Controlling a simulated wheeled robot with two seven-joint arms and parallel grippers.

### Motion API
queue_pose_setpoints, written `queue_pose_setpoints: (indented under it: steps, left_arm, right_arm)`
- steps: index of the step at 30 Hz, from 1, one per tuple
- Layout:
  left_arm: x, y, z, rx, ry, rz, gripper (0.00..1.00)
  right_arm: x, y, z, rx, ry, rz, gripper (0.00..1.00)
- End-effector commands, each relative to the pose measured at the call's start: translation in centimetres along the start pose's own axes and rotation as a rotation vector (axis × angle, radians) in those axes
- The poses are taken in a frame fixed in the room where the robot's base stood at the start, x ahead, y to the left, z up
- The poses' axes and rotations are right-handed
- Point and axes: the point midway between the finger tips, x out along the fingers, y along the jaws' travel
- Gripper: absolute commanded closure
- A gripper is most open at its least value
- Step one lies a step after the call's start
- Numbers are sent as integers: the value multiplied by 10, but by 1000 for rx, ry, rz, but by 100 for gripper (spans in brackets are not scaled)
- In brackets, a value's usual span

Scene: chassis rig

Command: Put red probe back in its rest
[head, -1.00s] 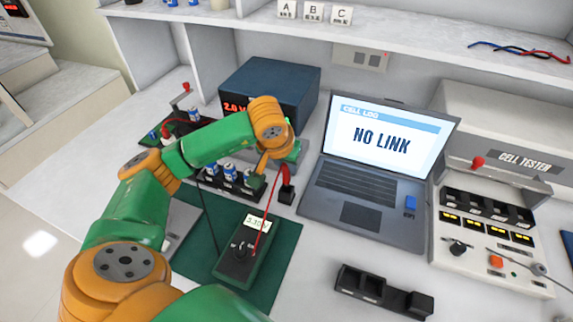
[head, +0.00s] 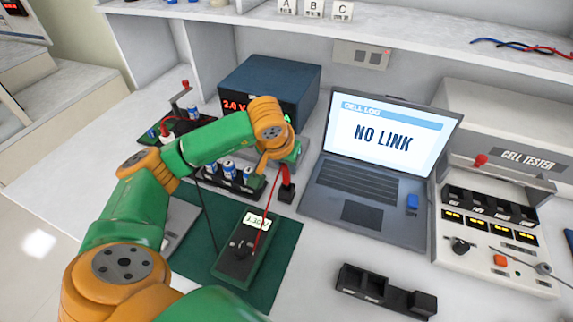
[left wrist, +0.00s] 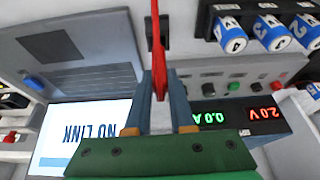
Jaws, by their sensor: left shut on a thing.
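My left gripper (head: 281,162) is shut on the red probe (head: 286,175). The probe hangs below the fingers, nearly upright, with its red lead running down to the meter (head: 240,248) on the green mat. The small black rest (head: 286,194) stands between the mat and the laptop, directly under the probe. The probe's tip is at the top of the rest; I cannot tell whether it is inside. In the left wrist view the red probe (left wrist: 158,60) runs between the fingertips (left wrist: 158,85), in front of the dark rest (left wrist: 150,34). My right gripper is not in view.
A rack of blue cells (head: 230,172) and a power supply (head: 268,88) stand close behind and left of the gripper. The open laptop (head: 365,200) is just right of the rest. A black tray (head: 370,288) lies in front; bare table surrounds it.

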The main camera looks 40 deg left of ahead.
Motion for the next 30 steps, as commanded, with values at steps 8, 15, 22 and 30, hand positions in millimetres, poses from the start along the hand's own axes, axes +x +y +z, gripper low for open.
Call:
queue_pose_setpoints:
  steps: [8,15,22,30]
  left_arm:
    - [8,0,3,0,0,0,100]
    - [13,0,5,-1,1,0,100]
    - [18,0,8,-1,1,1,100]
    - [25,0,10,-1,1,1,100]
  right_arm:
    - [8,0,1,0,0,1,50]
    - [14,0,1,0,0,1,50]
    - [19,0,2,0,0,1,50]
    - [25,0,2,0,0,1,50]
